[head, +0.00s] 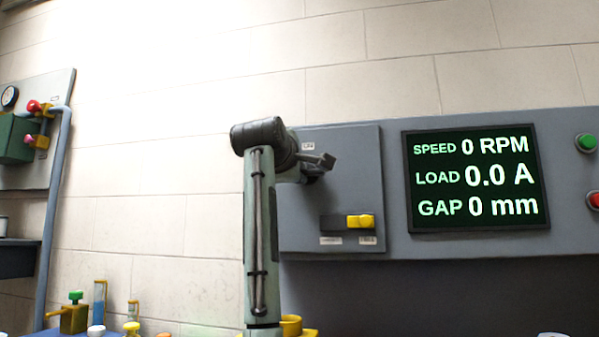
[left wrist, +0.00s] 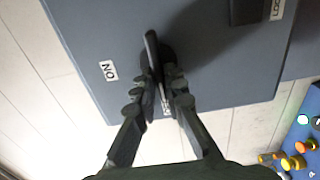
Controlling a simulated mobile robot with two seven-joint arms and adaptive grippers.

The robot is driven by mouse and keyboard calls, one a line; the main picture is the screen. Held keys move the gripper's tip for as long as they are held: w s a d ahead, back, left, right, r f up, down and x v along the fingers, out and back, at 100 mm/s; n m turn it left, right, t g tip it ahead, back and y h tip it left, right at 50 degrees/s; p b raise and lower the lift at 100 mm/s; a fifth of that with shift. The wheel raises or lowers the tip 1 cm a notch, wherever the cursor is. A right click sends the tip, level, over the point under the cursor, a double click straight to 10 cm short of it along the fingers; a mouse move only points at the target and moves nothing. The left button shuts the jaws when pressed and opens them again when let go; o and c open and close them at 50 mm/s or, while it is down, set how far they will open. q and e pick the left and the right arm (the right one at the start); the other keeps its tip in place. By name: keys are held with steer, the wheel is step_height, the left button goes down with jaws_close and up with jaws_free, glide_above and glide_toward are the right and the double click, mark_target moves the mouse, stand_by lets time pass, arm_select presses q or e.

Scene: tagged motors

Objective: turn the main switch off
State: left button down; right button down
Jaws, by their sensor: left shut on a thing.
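The main switch has a dark handle (left wrist: 152,52) on a grey panel (head: 350,170). In the left wrist view the handle stands between the fingers of my left gripper (left wrist: 163,85), which is shut on it. An ON label (left wrist: 108,71) lies to its left; another label beneath the fingers is mostly hidden. In the head view my left gripper (head: 320,163) is at the panel's upper left, just below a small label (head: 308,146), and my arm hides the handle. I cannot tell exactly which way the handle points. My right gripper is not in view.
A yellow slider (head: 361,221) sits low on the panel. A display (head: 476,180) reads 0 RPM, 0.0 A and 0 mm. Green (head: 586,142) and red (head: 593,200) buttons are at right. A pipe (head: 55,200) and valves stand at left; the wall between is clear.

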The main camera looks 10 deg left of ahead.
arm_select(q)
steer(key=shift+f, duration=0.1)
steer(key=c, duration=1.6)
jaws_free()
steer(key=shift+s, duration=0.15)
steer(key=s, duration=1.1)
steer(key=shift+s, duration=0.4)
